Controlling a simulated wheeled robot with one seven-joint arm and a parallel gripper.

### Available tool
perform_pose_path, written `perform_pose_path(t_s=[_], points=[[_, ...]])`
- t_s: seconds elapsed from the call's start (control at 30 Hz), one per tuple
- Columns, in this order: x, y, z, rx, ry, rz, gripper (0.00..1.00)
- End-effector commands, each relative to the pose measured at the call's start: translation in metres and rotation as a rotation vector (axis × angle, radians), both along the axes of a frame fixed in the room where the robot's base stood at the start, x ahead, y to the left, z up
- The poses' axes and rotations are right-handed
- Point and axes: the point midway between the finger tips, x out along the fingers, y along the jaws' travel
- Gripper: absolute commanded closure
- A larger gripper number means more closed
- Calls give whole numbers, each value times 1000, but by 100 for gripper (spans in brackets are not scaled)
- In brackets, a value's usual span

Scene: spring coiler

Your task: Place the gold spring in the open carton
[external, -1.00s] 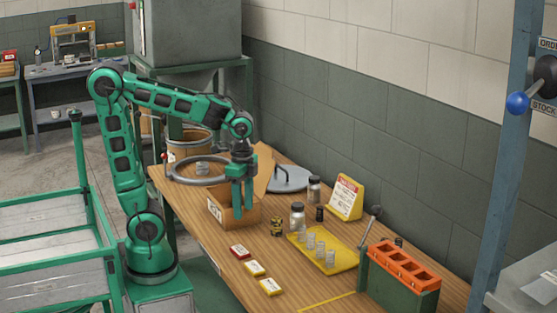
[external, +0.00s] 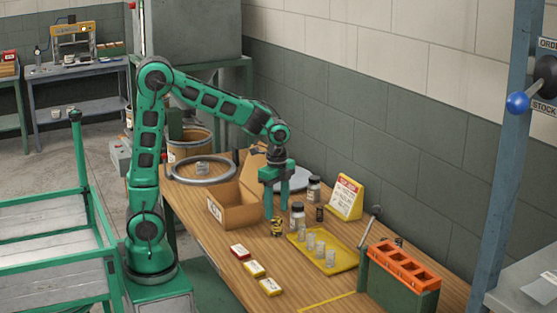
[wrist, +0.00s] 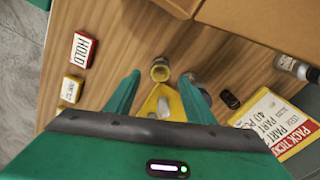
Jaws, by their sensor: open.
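The gold spring (external: 277,227) stands on the wooden bench, just in front of the open carton and left of the yellow tray. It also shows in the wrist view (wrist: 160,70), between and a little beyond my fingertips. The open carton (external: 238,214) is a brown cardboard box with raised flaps, left of my gripper; part of it shows at the top of the wrist view (wrist: 240,38). My gripper (external: 277,212) points down above the gold spring, open and empty. Its two green fingers (wrist: 160,84) are spread wide in the wrist view.
A glass jar (external: 297,216) stands close to the right of the gold spring. A yellow tray (external: 340,263) holds several silver springs. A small dark cylinder (external: 320,213) and a yellow ticket sign (external: 345,197) stand behind. Small cards, including a red one (external: 239,251), lie in front.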

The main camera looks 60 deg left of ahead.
Motion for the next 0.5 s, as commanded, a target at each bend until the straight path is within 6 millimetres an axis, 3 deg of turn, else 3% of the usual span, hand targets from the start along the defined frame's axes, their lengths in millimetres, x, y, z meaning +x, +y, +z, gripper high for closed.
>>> perform_pose_path(t_s=[0.3, 0.5], points=[[0, 2, -41, 0, 4, 0, 51], [0, 2, -51, 1, 1, 0, 51]])
